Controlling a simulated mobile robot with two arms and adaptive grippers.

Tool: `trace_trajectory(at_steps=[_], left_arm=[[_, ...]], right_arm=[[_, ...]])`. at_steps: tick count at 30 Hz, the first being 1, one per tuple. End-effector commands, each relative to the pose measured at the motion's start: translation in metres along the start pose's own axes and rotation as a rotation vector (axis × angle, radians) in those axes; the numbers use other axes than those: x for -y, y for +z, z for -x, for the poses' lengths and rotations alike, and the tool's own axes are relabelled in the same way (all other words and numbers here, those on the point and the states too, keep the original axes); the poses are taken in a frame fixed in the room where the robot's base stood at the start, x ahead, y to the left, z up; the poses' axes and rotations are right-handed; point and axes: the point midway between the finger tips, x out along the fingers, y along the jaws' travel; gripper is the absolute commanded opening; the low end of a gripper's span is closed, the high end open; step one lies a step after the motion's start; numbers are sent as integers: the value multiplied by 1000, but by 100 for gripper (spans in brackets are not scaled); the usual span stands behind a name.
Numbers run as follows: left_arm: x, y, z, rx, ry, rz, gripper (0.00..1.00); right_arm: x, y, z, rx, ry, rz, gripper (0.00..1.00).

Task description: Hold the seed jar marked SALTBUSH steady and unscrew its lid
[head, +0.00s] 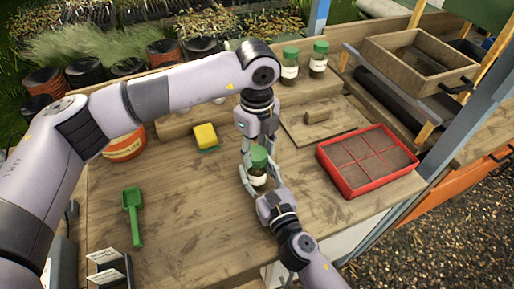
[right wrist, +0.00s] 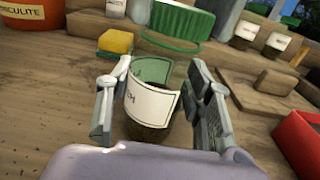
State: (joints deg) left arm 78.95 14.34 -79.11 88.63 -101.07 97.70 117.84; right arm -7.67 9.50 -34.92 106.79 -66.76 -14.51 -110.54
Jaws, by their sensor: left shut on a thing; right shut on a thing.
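The seed jar (head: 257,178) stands near the middle of the bench, dark inside, with a pale label and a green lid (head: 259,155). My left gripper (head: 257,151) comes down from above and is shut on the lid. My right gripper (head: 257,183) comes from the front and is shut around the jar body. In the right wrist view the jar (right wrist: 150,108) sits between the two fingers of the right gripper (right wrist: 155,100). Only a few label letters show there, so I cannot read its name.
Two other green-lidded jars (head: 289,68) (head: 318,62) stand at the back. A yellow sponge (head: 205,136), a green scoop (head: 133,212) and an orange pot (head: 124,148) lie to the left. A red seed tray (head: 333,178) and a wooden board (head: 345,125) are to the right.

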Motion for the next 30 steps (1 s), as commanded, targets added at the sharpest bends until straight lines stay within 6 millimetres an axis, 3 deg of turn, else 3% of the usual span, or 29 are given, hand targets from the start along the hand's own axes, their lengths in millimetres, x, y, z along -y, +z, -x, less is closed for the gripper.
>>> trace_trajectory(at_steps=[30], left_arm=[[0,0,22,0,0,-2,7]], right_arm=[[0,0,0,-1,1,-1,0]])
